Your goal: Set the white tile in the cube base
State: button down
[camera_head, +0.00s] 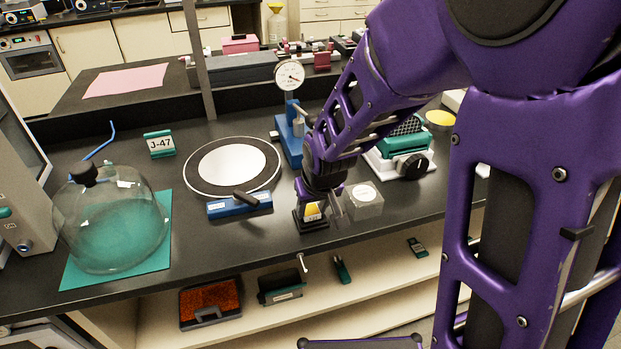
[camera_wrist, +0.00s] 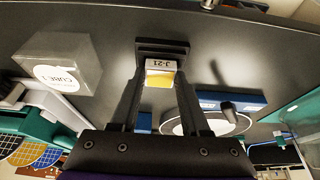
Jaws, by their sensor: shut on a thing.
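A small white and yellow tile (camera_wrist: 160,72) marked J-21 is between the fingers of my gripper (camera_wrist: 160,92), which is shut on it. In the head view the tile (camera_head: 312,211) shows just below my gripper (camera_head: 322,203). A black square base (camera_head: 311,225) is directly at the tile's lower end; it also shows in the wrist view (camera_wrist: 162,46). I cannot tell whether the tile is seated in the base or just above it. A clear cube (camera_head: 364,203) with a white round label stands right of the base; its label reads CUBE 1 in the wrist view (camera_wrist: 68,66).
A blue dial-gauge stand (camera_head: 290,130) is behind my gripper. A round white disc (camera_head: 231,165) and a blue block (camera_head: 240,205) lie to the left. A glass dome (camera_head: 112,222) stands on a teal mat further left. The bench's front edge is close to the base.

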jog(key=shift+f, duration=0.3)
